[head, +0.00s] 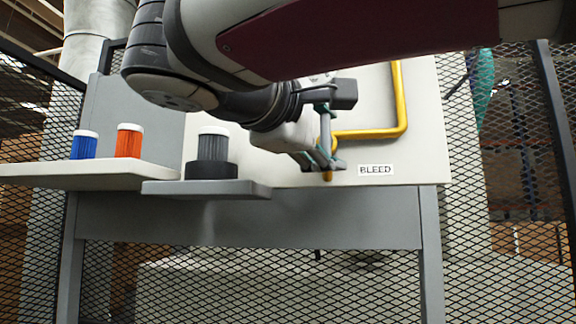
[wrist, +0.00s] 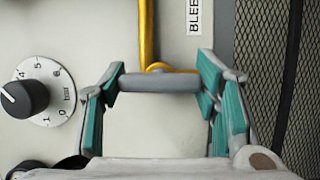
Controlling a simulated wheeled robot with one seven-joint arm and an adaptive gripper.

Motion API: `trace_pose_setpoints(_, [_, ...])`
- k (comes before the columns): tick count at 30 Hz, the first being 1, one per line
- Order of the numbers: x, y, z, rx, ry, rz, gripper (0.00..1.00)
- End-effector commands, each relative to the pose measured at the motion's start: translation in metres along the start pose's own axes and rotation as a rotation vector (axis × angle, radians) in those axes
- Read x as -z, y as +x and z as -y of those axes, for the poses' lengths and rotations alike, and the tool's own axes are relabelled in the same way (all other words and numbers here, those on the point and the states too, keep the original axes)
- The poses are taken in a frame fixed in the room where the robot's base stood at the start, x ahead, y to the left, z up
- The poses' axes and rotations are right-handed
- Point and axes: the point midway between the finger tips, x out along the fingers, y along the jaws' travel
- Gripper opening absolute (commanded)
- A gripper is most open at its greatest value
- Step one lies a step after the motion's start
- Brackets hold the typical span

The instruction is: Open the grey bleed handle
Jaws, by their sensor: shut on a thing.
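The grey bleed handle (wrist: 160,82) is a short bar at the end of a yellow pipe (wrist: 147,35) in the wrist view. It lies crosswise between the two teal finger pads of my gripper (wrist: 158,92), which is shut on it at both ends. In the head view my gripper (head: 322,160) is against the white panel, left of the BLEED label (head: 376,170). The handle is mostly hidden behind my fingers there. The yellow pipe also shows in the head view (head: 402,100).
A black dial (wrist: 24,98) with numbers sits on the panel beside my gripper. A shelf (head: 150,173) at left holds a blue cartridge (head: 84,147) and an orange one (head: 129,143). A grey-ribbed cartridge (head: 213,146) stands in a dark holder. Black mesh (head: 510,170) lies right.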

Motion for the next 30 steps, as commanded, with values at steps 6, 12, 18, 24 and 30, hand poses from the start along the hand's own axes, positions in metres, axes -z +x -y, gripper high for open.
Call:
trace_pose_setpoints(6, [0.0, 0.001, 0.001, 0.001, 0.001, 0.002, 0.6])
trace_pose_setpoints(12, [0.0, 0.001, 0.0, 0.001, 0.001, 0.002, 0.77])
trace_pose_setpoints(18, [0.0, 0.0, 0.0, 0.0, 0.0, 0.001, 0.77])
trace_pose_setpoints(24, [0.001, -0.019, 0.0, 0.0, 0.0, -0.002, 0.77])
trace_pose_setpoints(30, [0.001, -0.059, 0.0, 0.0, 0.0, -0.002, 0.77])
